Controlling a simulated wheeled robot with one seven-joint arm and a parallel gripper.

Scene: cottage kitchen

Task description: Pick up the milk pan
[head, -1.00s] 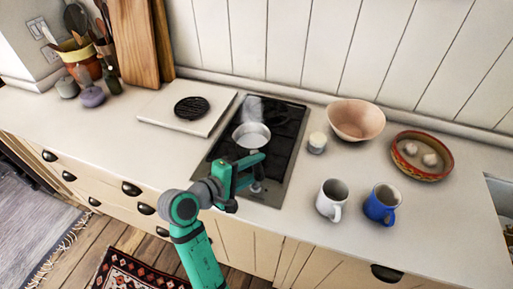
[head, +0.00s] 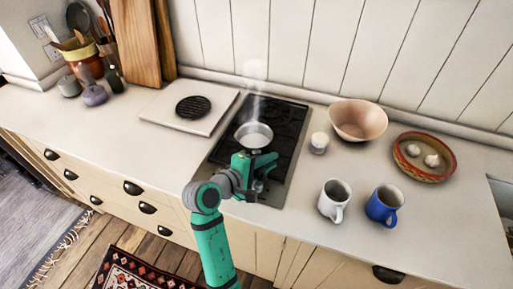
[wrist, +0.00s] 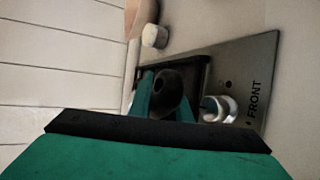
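The milk pan (head: 254,136) is a small pale metal pan, upright on the black hob (head: 285,125), with steam rising above it. My gripper (head: 258,162) is just in front of the pan, on its near side, over the front of the hob. In the wrist view its two green fingers (wrist: 166,100) stand apart, one on each side of a dark rounded piece (wrist: 165,84) that looks like the pan's handle. I cannot see clear contact with either finger. The pan's bowl is mostly hidden in the wrist view.
A silver knob (wrist: 218,108) sits on the hob's front edge. A white jar (head: 319,143) and a pink bowl (head: 358,120) stand to the right. A white mug (head: 334,200) and a blue mug (head: 384,205) stand nearer. A board with a black trivet (head: 193,107) lies left.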

